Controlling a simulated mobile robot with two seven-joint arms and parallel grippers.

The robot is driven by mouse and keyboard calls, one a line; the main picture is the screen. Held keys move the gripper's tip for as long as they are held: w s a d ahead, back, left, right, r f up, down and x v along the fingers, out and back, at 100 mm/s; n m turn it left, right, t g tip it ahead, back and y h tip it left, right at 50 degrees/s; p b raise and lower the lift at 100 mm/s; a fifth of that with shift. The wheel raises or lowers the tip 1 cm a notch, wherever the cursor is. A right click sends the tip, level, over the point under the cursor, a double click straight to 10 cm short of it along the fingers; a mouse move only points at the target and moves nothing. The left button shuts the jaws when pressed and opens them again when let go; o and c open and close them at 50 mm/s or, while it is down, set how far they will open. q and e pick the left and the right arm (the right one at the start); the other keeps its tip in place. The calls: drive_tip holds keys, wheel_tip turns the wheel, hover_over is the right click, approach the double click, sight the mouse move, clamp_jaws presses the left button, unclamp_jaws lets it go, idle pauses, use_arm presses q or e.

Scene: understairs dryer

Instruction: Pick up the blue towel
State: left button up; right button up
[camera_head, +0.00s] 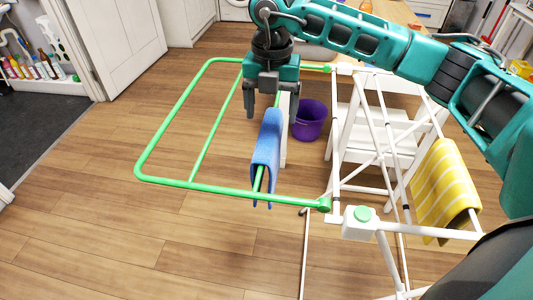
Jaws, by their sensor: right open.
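The blue towel (266,146) hangs folded over a green rod of the drying rack's green side wing (190,112). My right gripper (271,112) points down just above the towel's upper end. Its two dark fingers are spread apart, one to the left of the towel and one to the right near its top. It looks open, with nothing clearly held. I cannot tell whether a finger touches the towel. My left gripper is not in view.
The white rack frame (334,150) stands to the right with a yellow striped towel (444,188) over it. A purple bucket (309,121) and a white step stool (375,140) stand behind. Bottles (40,68) are at the far left. The wooden floor at left is clear.

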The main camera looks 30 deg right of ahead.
sight(268, 131)
drive_tip(key=f, duration=0.8)
drive_tip(key=shift+w+a+f, duration=0.15)
drive_tip(key=shift+w+f, duration=0.2)
drive_tip(key=shift+c, duration=0.4)
drive_tip(key=c, duration=1.3)
drive_tip(key=shift+r, duration=0.1)
wheel_tip(268, 131, up, 20)
drive_tip(key=shift+f+p, duration=0.1)
drive_tip(key=shift+p, duration=0.35)
